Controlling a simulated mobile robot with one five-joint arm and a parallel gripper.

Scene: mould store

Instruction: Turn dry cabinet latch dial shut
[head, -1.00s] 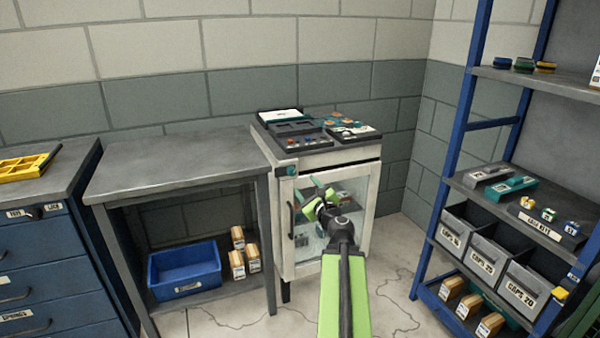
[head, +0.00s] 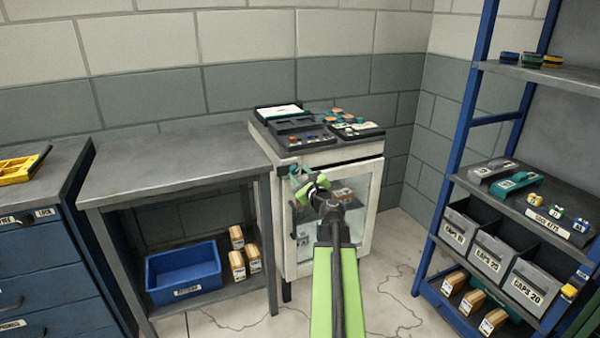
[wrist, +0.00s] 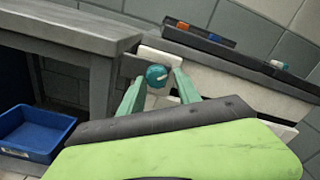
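The white dry cabinet (head: 371,215) stands in the corner, with a glass door and a dark handle on the door's left side. Its teal latch dial (wrist: 157,76) is at the cabinet's upper left front. The dial has a pale mark, but I cannot read its angle. My gripper (wrist: 159,82) is open, and its two green fingertips show on either side of the dial with a gap each side. I cannot tell how far beyond the fingertips the dial is. In the head view my gripper (head: 303,180) partly hides the dial.
Coloured parts and trays sit on the cabinet top. A grey bench (head: 170,165) stands close on the left, with a blue bin (head: 184,290) and several small boxes on its lower shelf. A blue-framed shelf unit (head: 455,150) is on the right. Floor between is open.

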